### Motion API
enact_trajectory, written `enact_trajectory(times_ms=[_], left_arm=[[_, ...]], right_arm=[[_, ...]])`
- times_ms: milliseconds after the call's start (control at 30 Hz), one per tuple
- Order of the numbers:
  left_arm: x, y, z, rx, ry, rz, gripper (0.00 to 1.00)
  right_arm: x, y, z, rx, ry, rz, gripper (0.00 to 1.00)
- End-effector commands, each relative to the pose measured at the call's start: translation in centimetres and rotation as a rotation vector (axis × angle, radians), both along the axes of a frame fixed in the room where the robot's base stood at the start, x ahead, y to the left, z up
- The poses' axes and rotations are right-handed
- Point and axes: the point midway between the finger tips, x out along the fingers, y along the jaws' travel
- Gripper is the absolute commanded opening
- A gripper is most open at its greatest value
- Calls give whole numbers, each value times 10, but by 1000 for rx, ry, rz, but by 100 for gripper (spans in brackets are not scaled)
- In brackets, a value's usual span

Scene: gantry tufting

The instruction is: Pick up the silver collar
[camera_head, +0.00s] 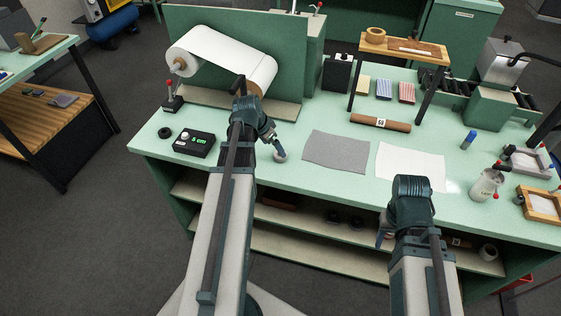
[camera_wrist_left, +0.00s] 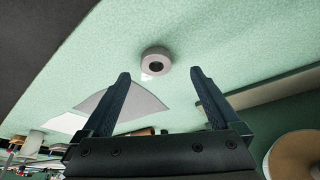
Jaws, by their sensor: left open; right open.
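The silver collar (camera_wrist_left: 155,62) is a short grey ring with a dark hole. It rests on the pale green table. In the left wrist view it appears just beyond and between the fingertips of my left gripper (camera_wrist_left: 160,76), with no visible contact. In the head view the collar (camera_head: 280,156) shows at the tip of my left gripper (camera_head: 274,140), partly hidden by it. My left gripper is open and empty, pointing down at the collar. My right gripper (camera_head: 383,238) is open in front of the table edge, partly hidden by its own arm.
A black box with a green display (camera_head: 196,145) and a black ring (camera_head: 165,133) lie left of the collar. A grey sheet (camera_head: 336,151) and a white sheet (camera_head: 410,165) lie to its right. A paper roll stand (camera_head: 222,60) rises behind.

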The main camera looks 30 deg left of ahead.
Motion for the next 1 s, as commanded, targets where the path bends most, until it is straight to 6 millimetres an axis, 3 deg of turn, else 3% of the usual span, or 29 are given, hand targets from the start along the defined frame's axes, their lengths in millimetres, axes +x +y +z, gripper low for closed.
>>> enact_trajectory(times_ms=[267, 633, 933, 1000], left_arm=[[2, -2, -6, 0, 0, -1, 96], [18, -11, -46, 0, -1, 0, 96], [20, -12, -47, 1, 0, 0, 96], [20, -12, -47, 1, 0, 0, 85]], right_arm=[[0, 0, -6, 0, 0, 0, 50], [0, 0, -46, 0, 0, 0, 50], [0, 0, -47, 0, 0, 0, 50], [0, 0, -47, 0, 0, 0, 50]])
